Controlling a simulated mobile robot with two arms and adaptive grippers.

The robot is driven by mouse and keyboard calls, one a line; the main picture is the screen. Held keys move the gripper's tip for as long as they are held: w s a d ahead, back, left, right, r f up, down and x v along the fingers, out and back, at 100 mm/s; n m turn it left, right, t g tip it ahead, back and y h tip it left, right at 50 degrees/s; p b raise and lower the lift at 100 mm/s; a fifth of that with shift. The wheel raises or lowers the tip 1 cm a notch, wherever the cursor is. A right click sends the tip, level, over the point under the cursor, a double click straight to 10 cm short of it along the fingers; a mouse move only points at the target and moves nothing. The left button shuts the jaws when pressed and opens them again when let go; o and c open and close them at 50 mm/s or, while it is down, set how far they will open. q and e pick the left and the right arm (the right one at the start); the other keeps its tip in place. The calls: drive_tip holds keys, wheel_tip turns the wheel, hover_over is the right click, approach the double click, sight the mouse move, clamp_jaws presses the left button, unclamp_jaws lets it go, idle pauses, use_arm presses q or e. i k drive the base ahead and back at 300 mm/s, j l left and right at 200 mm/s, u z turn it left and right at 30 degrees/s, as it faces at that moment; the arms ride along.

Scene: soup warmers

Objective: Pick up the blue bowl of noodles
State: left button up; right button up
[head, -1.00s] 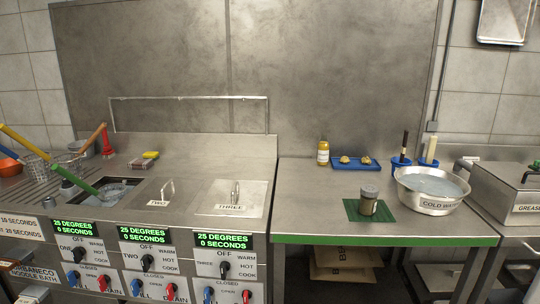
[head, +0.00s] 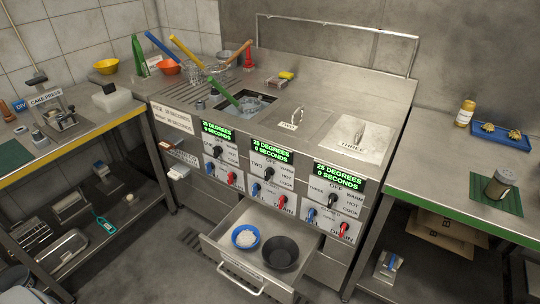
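The blue bowl (head: 245,237) holds white noodles and sits in the left part of an open drawer (head: 222,259) under the soup warmer counter. A black bowl (head: 281,253) stands right beside it in the same drawer. Neither of my grippers shows in the head view.
The drawer juts out over the floor, with its handle at the front. A cake press (head: 60,112) stands on the left counter. An orange bowl (head: 106,66) and a red-orange bowl (head: 168,67) are at the back left. The floor left of the drawer is clear.

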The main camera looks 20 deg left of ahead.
sight(246, 236)
drive_tip(key=u, duration=1.05)
